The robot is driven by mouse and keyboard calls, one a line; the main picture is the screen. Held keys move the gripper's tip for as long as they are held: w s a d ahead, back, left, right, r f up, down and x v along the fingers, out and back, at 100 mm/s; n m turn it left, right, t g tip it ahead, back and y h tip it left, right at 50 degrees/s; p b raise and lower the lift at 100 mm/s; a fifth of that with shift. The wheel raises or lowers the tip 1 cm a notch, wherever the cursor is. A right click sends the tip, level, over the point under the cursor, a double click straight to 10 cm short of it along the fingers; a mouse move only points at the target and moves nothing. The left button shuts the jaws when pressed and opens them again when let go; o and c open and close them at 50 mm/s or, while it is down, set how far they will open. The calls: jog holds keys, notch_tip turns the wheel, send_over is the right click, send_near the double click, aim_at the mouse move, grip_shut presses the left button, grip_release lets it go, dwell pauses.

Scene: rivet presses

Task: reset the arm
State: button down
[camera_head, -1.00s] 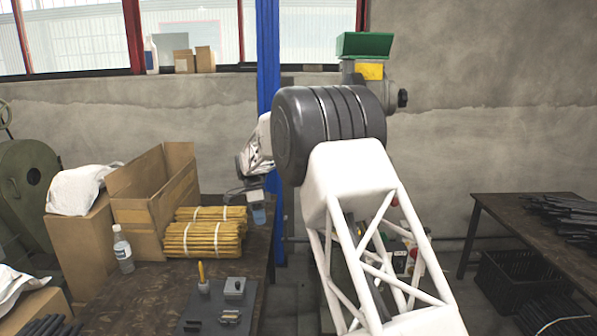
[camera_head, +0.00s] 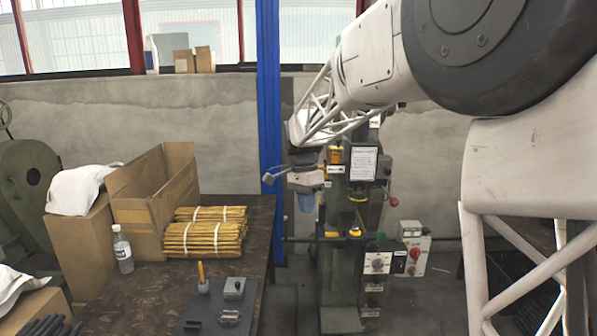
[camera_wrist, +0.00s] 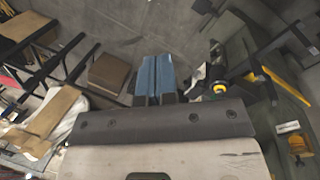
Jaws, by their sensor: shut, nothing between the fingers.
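My gripper (camera_head: 307,206) hangs at the end of my white arm, fingers pointing down, just left of the green rivet press (camera_head: 347,270) and right of the blue post. In the wrist view its two blue fingers (camera_wrist: 156,62) lie side by side, shut, with nothing between them. My arm reaches in from the right and covers the top of the press.
A dark table (camera_head: 135,301) at left carries bundled yellow sticks (camera_head: 203,240), an open carton (camera_head: 150,205), a water bottle (camera_head: 122,250) and a small fixture plate (camera_head: 212,322). A control box (camera_head: 413,250) with a red button stands right of the press.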

jog(key=s+d+r+n+t, duration=0.1)
jog(key=s+d+n, duration=0.3)
jog(key=s, duration=0.6)
jog(key=s+d+n+t, duration=0.1)
jog(key=s+d, duration=0.4)
jog(key=s, duration=0.5)
jog(key=s+d+r+n+t, duration=0.1)
jog(key=s+d+n+t, duration=0.3)
jog(key=s, duration=0.6)
jog(key=s+d+f+n, duration=0.1)
jog(key=s+f, duration=0.1)
jog(key=s, duration=0.4)
jog(key=s+d+f+g, duration=0.1)
jog(key=s+d+f, duration=0.1)
jog(key=s, duration=0.4)
jog(key=shift+d+f+n+y, duration=0.15)
jog(key=shift+f+n+y, duration=0.2)
jog(key=shift+f, duration=0.25)
